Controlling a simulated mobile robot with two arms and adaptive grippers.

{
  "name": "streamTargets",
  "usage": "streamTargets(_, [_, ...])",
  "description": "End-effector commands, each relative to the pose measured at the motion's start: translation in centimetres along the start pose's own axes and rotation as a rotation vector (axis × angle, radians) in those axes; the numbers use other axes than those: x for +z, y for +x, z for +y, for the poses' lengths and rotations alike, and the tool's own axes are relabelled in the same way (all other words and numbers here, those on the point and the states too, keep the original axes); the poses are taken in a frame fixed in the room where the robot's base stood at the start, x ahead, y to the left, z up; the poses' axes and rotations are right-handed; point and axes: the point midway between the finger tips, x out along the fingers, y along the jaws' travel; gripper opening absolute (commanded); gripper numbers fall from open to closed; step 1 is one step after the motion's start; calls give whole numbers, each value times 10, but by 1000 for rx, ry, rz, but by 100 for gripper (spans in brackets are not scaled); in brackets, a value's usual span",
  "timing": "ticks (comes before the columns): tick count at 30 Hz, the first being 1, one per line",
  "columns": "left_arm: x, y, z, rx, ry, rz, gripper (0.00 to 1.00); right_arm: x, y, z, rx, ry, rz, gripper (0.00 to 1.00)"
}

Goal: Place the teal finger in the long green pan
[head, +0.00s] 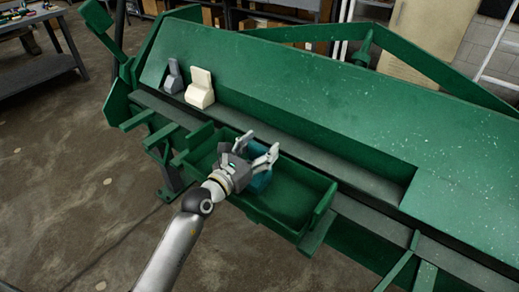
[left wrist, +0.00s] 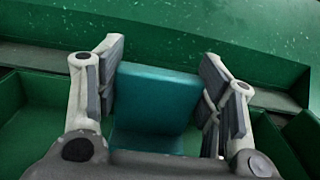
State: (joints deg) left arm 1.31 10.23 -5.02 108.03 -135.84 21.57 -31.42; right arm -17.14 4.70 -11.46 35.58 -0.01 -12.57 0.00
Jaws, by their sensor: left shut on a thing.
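The teal finger (head: 261,181) is between the fingers of my left gripper (head: 258,148), which is shut on it. In the left wrist view the teal finger (left wrist: 155,98) sits upright between the two pads of the left gripper (left wrist: 165,85). The long green pan (head: 290,192) is below and around them, on the front of the green machine. The teal finger is over or inside the pan; I cannot tell whether it touches the pan's floor. The gripper hides part of the teal finger in the head view. My right gripper is not in view.
A grey finger (head: 173,77) and a cream finger (head: 200,89) stand on the ledge of the green machine (head: 290,85), behind the pan. The pan's right part is empty. A workbench (head: 40,66) stands at the far left. Bare floor (head: 75,190) lies to the left.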

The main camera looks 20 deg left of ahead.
Motion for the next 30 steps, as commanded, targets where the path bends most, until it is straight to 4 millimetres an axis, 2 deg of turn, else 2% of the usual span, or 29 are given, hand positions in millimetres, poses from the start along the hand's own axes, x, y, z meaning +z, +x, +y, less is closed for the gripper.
streamTargets(12, [-5, 0, 0, 1, 0, -5, 12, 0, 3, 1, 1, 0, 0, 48])
streamTargets(13, [-6, 0, 0, 0, 0, -2, 63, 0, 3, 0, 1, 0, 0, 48])
streamTargets(15, [-6, 0, 0, 0, 0, -2, 72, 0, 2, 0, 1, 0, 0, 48])
streamTargets(18, [-6, 0, 0, 0, 0, -2, 84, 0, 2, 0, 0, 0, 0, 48])
streamTargets(30, [0, 0, 0, 0, 1, -3, 84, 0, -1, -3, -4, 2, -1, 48])
